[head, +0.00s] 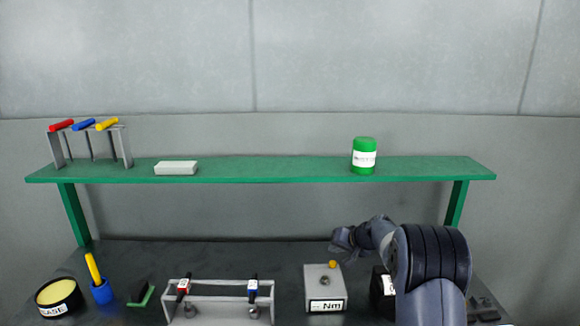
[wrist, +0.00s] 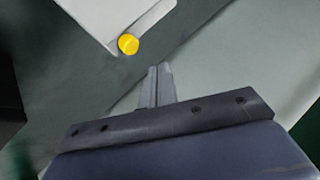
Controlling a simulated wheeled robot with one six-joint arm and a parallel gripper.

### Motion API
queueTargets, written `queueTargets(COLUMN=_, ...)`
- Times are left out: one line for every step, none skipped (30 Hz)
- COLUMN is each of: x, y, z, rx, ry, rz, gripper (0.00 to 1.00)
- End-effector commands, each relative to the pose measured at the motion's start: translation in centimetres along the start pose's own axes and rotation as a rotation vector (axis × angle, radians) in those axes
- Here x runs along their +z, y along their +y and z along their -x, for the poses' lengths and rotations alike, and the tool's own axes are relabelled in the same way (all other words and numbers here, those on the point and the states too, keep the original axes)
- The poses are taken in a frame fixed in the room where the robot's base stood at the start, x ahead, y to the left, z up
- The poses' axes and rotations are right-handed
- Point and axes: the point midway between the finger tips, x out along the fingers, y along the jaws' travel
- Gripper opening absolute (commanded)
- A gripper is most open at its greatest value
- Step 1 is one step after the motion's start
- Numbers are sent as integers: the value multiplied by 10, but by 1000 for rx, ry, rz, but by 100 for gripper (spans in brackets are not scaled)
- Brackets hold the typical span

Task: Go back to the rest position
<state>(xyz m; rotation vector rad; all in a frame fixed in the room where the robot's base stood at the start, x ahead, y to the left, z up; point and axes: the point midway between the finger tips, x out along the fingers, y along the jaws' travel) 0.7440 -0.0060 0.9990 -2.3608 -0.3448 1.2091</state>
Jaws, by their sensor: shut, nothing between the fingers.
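My gripper (head: 342,240) is at the end of my arm on the right side of the head view, above the dark bench. In the wrist view its fingers (wrist: 156,86) are together with nothing between them. The grey box (head: 325,284) with a yellow knob (head: 332,264) and an "Nm" label stands below and slightly left of the gripper. Its yellow knob also shows in the wrist view (wrist: 128,44), apart from the fingertips.
A green shelf (head: 270,170) spans the back, bearing a green jar (head: 364,156), a white block (head: 176,168) and a rack of coloured handles (head: 84,126). A grey stand (head: 217,302), a blue cup (head: 102,291) and a round tin (head: 59,297) stand on the bench (head: 270,255).

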Motion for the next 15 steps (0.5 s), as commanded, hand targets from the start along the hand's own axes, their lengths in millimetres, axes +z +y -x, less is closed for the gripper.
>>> queueTargets(x=-3, y=-4, z=5, rx=-1, ry=-1, rz=-2, gripper=0)
queueTargets(x=-3, y=-4, z=5, rx=-1, ry=-1, rz=-1, gripper=0)
queueTargets(x=-3, y=-3, z=4, rx=0, ry=-1, rz=-1, gripper=0)
queueTargets(x=-3, y=-3, z=4, rx=0, ry=-1, rz=-2, gripper=0)
queueTargets(x=-3, y=-3, z=5, rx=0, ry=-1, rz=-1, gripper=0)
queueTargets(x=-3, y=-3, z=4, rx=0, ry=-1, rz=-1, gripper=0)
queueTargets(x=-3, y=-3, z=4, rx=0, ry=-2, rz=-2, gripper=0)
queueTargets(x=-2, y=-3, z=4, rx=0, ry=-2, rz=-2, gripper=0)
queueTargets(x=-2, y=-3, z=4, rx=1, ry=-2, rz=-1, gripper=0)
queueTargets(x=-2, y=-2, z=4, rx=1, ry=-1, rz=-1, gripper=0)
queueTargets(x=-8, y=-7, z=10, rx=0, ry=3, rz=1, gripper=0)
queueTargets(x=-12, y=-12, z=16, rx=0, ry=3, rz=3, gripper=0)
queueTargets(x=-14, y=-14, z=19, rx=0, ry=3, rz=2, gripper=0)
queueTargets(x=-17, y=-17, z=23, rx=-1, ry=4, rz=3, gripper=0)
queueTargets(x=-21, y=-20, z=28, rx=0, ry=4, rz=3, gripper=0)
